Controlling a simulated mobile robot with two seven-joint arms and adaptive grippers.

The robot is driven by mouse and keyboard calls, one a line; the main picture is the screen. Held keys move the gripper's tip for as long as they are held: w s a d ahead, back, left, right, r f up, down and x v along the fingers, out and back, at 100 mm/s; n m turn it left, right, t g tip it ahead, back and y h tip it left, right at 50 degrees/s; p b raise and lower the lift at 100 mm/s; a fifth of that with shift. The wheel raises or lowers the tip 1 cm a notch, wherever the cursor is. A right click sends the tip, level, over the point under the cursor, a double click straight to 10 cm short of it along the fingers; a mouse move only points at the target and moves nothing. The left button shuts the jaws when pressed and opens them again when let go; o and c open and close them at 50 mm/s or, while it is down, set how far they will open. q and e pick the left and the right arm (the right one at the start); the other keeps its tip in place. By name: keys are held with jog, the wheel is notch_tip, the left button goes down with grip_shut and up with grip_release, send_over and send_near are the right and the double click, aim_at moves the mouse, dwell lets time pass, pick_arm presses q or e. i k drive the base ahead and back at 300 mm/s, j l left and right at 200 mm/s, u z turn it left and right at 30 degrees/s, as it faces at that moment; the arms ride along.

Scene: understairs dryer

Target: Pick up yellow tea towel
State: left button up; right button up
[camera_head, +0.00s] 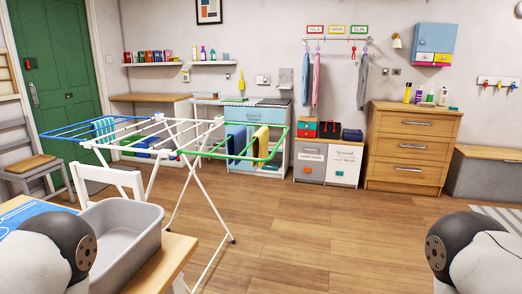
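A yellow tea towel (260,143) hangs over the green-railed end of the folding drying rack (204,147). A blue towel (236,141) hangs just left of it on the same end. The rack stands on the wooden floor ahead of me, with white legs and a blue-railed end at the left. Only rounded parts of my two arms show at the bottom left and bottom right corners. Both grippers are out of view, so their fingers cannot be seen. Nothing of mine is near the yellow towel in this view.
A grey tub (120,240) sits on a wooden table (178,255) at the lower left, with a white chair (108,178) behind it. A wooden chest of drawers (409,148) and a low cabinet (328,161) line the back wall. The floor (320,230) right of the rack is clear.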

aim_at(259, 148)
jog(key=i+l+u, duration=0.15)
jog(key=i+l, duration=1.55)
